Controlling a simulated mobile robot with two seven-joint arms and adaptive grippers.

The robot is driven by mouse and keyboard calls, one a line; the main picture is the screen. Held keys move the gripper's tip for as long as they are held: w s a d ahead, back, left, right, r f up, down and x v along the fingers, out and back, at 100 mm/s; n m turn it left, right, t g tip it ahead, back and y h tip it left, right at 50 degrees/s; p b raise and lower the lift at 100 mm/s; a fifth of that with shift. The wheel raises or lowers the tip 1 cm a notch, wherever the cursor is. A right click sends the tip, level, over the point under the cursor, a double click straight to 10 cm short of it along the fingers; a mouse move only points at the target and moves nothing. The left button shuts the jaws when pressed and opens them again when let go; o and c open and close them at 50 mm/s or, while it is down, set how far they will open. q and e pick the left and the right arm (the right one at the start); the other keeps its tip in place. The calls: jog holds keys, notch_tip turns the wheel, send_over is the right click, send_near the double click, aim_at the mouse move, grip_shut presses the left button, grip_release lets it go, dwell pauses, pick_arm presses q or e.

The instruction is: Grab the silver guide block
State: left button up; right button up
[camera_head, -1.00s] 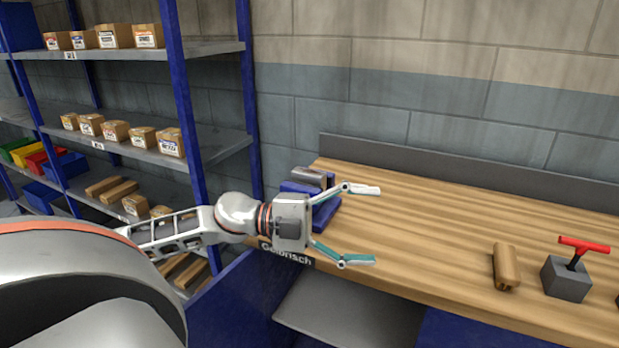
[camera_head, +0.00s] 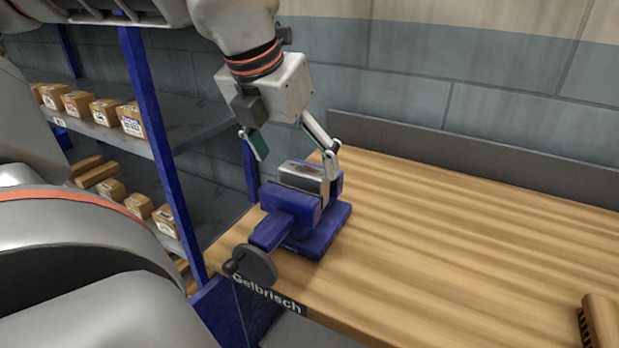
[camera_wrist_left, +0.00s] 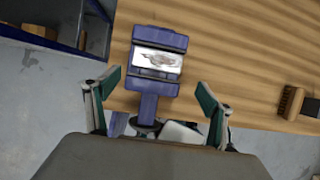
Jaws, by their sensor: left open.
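The silver guide block (camera_head: 304,178) sits in the jaws of a blue vise (camera_head: 290,207) on the wooden bench's left end. It also shows in the left wrist view (camera_wrist_left: 158,60), with brownish marks on its top face. My left gripper (camera_head: 295,160) is open and points down above the vise, its fingers spread on either side of the block. In the left wrist view the gripper fingers (camera_wrist_left: 158,92) are wide apart and empty, with the block beyond them. I cannot tell whether a finger touches anything. My right gripper is not in view.
The wooden bench (camera_head: 430,250) is clear to the right of the vise, up to a wooden brush (camera_head: 600,322). A grey backboard (camera_head: 450,150) runs along the wall. Blue shelving (camera_head: 150,120) with boxes stands close on the left.

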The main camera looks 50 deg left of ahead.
aim_at(302, 171)
pick_arm(q)
jog(key=shift+w+a+f, duration=0.1)
jog(key=shift+w+a, duration=0.05)
jog(key=shift+a, duration=0.1)
jog(key=shift+x, duration=1.15)
jog(key=x, duration=0.5)
jog(key=shift+w+a+r+b, duration=0.2)
jog(key=shift+w+a+b, duration=0.1)
jog(key=shift+w+b, duration=0.1)
jog(key=shift+r, duration=0.1)
jog(key=c, duration=1.8)
